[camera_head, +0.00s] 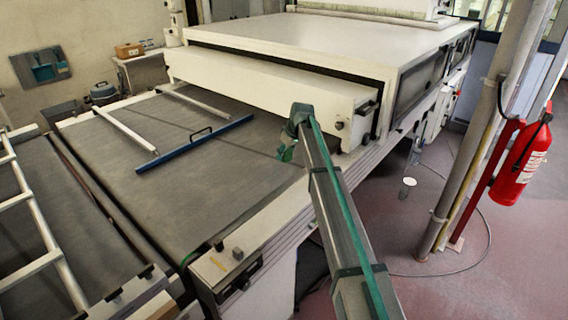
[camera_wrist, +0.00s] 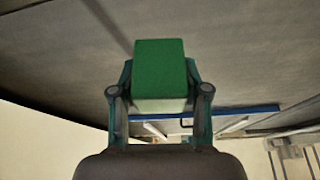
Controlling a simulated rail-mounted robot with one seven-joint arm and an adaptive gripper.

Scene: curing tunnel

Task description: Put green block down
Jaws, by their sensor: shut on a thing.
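The green block (camera_wrist: 160,72) shows large in the wrist view, between the two fingers of my gripper (camera_wrist: 160,98). My gripper is shut on the block. In the head view my gripper (camera_head: 287,152) is at the end of my arm, over the right part of the grey conveyor belt (camera_head: 200,190), near the tunnel mouth. The block is small and mostly hidden by my gripper there. I cannot tell whether the block touches the belt.
A blue bar with a handle (camera_head: 195,145) and white rails (camera_head: 125,132) lie across the belt. The white tunnel housing (camera_head: 270,88) stands behind my gripper. A small grey block (camera_head: 237,254) sits on the front frame. The near belt is clear.

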